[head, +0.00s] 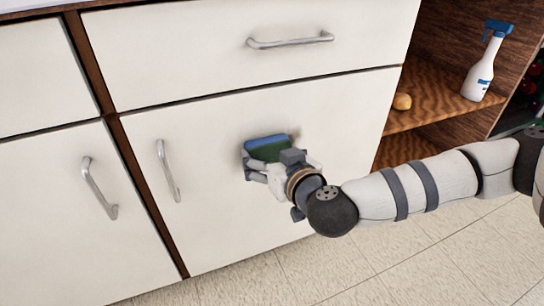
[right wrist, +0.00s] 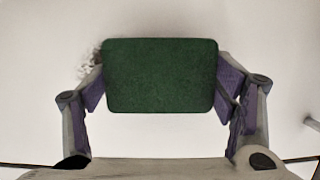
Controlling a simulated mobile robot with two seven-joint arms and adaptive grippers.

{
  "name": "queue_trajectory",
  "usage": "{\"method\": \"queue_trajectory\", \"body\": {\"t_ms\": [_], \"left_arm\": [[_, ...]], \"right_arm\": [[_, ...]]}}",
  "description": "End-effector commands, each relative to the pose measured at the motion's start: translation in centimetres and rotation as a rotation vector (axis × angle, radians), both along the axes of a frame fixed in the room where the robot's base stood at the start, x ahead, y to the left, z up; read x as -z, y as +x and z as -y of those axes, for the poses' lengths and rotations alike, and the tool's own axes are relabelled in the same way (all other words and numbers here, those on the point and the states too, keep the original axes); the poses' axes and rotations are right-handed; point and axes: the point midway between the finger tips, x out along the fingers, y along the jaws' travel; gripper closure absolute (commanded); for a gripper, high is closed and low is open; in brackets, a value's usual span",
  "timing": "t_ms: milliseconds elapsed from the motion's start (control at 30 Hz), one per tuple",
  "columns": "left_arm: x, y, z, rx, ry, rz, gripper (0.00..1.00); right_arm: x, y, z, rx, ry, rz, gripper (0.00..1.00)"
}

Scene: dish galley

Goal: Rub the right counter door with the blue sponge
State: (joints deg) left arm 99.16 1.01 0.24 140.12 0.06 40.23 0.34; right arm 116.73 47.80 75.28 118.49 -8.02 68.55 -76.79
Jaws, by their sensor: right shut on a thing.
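The right counter door (head: 225,220) is a white panel with a vertical metal handle (head: 168,170) near its left edge. My right gripper (head: 262,165) is in front of the middle of this door, shut on the blue sponge (head: 265,141). The sponge has a blue edge on top and a dark green face toward my wrist. In the right wrist view the green face of the sponge (right wrist: 160,75) sits between both fingers, with the white door behind it. The sponge looks to be at the door surface, though the contact itself is hidden. A small dark smudge (right wrist: 90,65) shows beside the sponge's left edge.
A white drawer (head: 190,50) with a metal handle is above the door. Another door (head: 60,220) is at left. Open wooden shelves at right hold a spray bottle (head: 488,62) and a small round tan object (head: 402,101). The tiled floor (head: 430,270) is clear.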

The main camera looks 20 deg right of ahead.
Motion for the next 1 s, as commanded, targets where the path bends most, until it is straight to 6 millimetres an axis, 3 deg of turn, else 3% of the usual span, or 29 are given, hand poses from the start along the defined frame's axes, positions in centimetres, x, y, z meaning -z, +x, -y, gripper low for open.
{"method": "queue_trajectory", "body": {"t_ms": [533,800,1000], "left_arm": [[-0.2,0.0,0.0,0.000,0.000,0.002,1.00],[-1.4,0.3,0.0,0.000,0.000,0.020,1.00],[-1.7,0.4,0.0,0.000,0.000,0.023,1.00]], "right_arm": [[-0.1,0.9,0.2,0.001,-0.001,0.001,0.48],[-0.4,0.9,2.9,0.002,-0.001,0.004,0.48],[-0.2,0.9,3.8,0.002,-0.001,0.002,0.48]]}}
